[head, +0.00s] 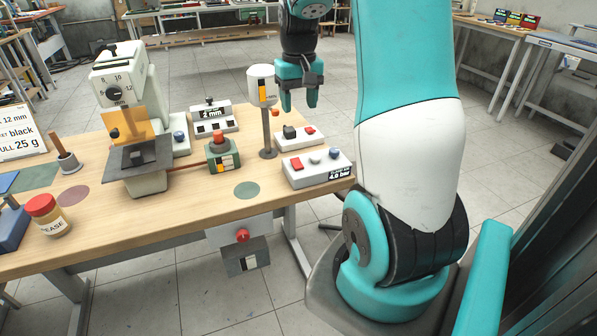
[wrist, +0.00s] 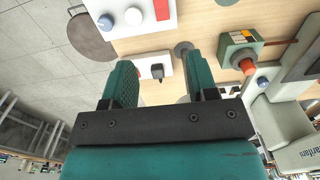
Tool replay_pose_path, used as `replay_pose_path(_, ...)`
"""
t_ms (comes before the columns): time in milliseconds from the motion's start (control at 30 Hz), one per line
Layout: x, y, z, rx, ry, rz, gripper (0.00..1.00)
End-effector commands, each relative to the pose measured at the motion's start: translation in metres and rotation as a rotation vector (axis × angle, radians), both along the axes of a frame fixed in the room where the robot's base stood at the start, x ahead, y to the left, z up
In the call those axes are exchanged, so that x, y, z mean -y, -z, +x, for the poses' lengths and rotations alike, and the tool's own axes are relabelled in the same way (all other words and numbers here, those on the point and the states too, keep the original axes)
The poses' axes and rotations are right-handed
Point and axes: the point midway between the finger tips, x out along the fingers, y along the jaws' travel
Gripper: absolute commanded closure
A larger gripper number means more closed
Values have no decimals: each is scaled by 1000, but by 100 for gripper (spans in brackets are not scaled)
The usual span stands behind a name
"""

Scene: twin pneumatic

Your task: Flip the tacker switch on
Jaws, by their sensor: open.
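My gripper (head: 298,100) is open and empty, pointing down above the far right end of the bench. In the wrist view its two teal fingers (wrist: 160,78) stand apart. Between them, below, shows a small white box (wrist: 140,68) with a black switch (wrist: 157,72). In the head view this box (head: 310,142) carries a dark switch (head: 289,131) and a red part. The gripper appears above it, not touching. I see no tacker label, and the switch's position is too small to tell. A white machine with a dial (head: 115,93) stands at the left.
The box marked 4.0 bar (head: 315,175) sits at the bench's right edge. A post with a white head (head: 261,85) stands close left of my gripper. A green box with a red cap (head: 222,155) and a 2 mm box (head: 212,122) are farther left.

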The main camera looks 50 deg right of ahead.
Motion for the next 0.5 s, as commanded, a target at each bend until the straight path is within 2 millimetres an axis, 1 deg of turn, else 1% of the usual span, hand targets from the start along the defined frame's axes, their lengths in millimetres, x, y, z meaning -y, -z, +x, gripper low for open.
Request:
replay_pose_path(167, 0, 25, -1, -5, 1, 3, 47)
replay_pose_path(500, -2, 104, 0, -5, -2, 5, 47)
